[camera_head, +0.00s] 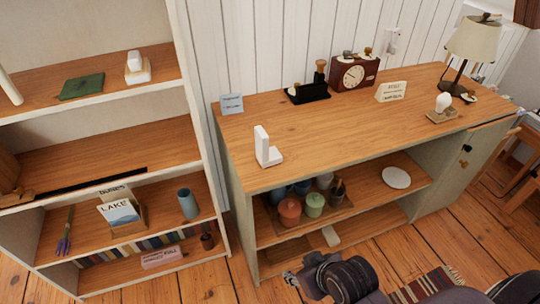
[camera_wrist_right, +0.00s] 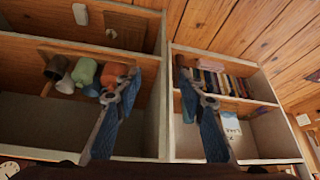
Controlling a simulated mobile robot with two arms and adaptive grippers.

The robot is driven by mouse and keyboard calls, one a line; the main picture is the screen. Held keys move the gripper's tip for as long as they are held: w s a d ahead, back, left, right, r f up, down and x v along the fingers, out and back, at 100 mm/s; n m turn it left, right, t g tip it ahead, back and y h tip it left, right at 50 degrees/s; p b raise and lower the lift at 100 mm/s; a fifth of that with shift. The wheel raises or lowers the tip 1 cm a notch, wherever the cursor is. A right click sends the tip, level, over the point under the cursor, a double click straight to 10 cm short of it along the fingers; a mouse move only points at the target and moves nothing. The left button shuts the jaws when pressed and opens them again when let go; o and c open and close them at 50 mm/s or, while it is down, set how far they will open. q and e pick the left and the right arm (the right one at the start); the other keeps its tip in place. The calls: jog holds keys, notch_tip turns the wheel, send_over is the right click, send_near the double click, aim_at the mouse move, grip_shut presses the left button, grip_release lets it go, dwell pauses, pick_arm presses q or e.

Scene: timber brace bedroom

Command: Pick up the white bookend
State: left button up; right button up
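The white bookend (camera_head: 265,147) is an L-shaped piece standing upright on the wooden top of the low cabinet (camera_head: 300,128), near its front left corner. My right gripper (camera_head: 293,277) shows at the bottom of the head view, low in front of the cabinet and well apart from the bookend. In the right wrist view its two blue fingers (camera_wrist_right: 157,72) are spread wide with nothing between them. I cannot make out the bookend in the right wrist view. My left gripper is not in view.
A card (camera_head: 231,104), black stand (camera_head: 308,92), clock (camera_head: 354,74), sign (camera_head: 391,91) and lamp (camera_head: 471,45) stand behind or right of the bookend. A tall bookcase (camera_head: 205,130) rises at left. Pots (camera_head: 289,211) fill the shelf below. The cabinet top around the bookend is clear.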

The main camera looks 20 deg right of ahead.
jog(key=w+a+r+t+y, duration=0.2)
jog(key=w+r+t, duration=0.55)
jog(key=w, duration=0.75)
jog(key=m+t+h, duration=0.1)
jog(key=t, duration=0.4)
send_near(261, 130)
jog(key=shift+w+a+r, duration=0.1)
jog(key=shift+w+r, duration=0.05)
jog(key=shift+w, duration=0.95)
jog(key=w, duration=0.5)
jog(key=w+a, duration=0.1)
jog(key=w, duration=0.1)
jog(key=shift+w+p, duration=0.2)
jog(key=shift+p, duration=0.15)
grip_shut()
jog(key=shift+r, duration=0.15)
